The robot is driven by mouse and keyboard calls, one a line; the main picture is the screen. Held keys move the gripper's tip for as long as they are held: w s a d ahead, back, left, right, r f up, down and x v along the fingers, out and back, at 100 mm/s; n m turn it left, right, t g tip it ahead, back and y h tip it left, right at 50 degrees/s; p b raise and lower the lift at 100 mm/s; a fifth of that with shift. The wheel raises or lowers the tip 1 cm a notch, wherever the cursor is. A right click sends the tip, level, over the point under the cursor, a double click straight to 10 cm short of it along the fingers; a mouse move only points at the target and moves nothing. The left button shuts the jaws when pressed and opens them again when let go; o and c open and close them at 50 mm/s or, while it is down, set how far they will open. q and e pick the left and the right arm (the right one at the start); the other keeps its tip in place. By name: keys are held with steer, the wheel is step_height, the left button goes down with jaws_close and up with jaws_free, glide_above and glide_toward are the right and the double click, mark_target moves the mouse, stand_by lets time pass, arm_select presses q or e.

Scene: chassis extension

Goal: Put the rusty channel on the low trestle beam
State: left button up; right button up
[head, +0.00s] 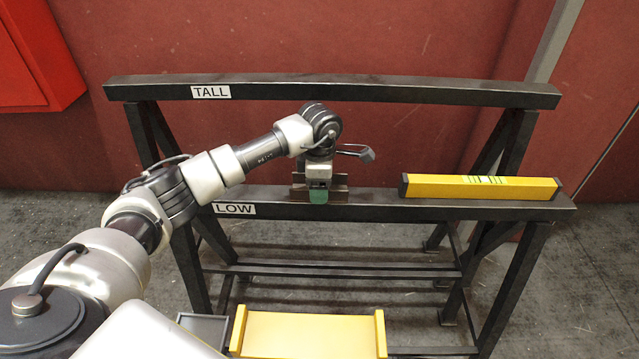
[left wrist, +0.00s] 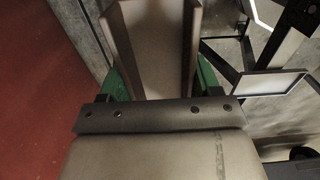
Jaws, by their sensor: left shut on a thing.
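The rusty channel (head: 341,192) is a short brown U-shaped piece, mostly hidden by my left gripper (head: 318,195) in the head view. The left gripper points down and is shut on it at the low trestle beam (head: 375,205), left of the beam's middle. The channel looks to be at the beam's top; I cannot tell whether it touches. In the left wrist view, the channel (left wrist: 150,45) shows its open inside between the green fingertips (left wrist: 160,85). My right gripper is not in view.
A yellow spirit level (head: 480,187) lies on the right part of the low beam. The tall beam (head: 380,90) runs behind and above. A yellow piece (head: 310,333) and a grey tray (head: 205,328) are in front, below. The low beam is clear between channel and level.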

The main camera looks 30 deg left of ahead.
arm_select(q)
steer(key=o, duration=1.4)
step_height(320, 180, up, 12)
steer(key=shift+r+b, duration=0.1)
steer(key=shift+b, duration=0.2)
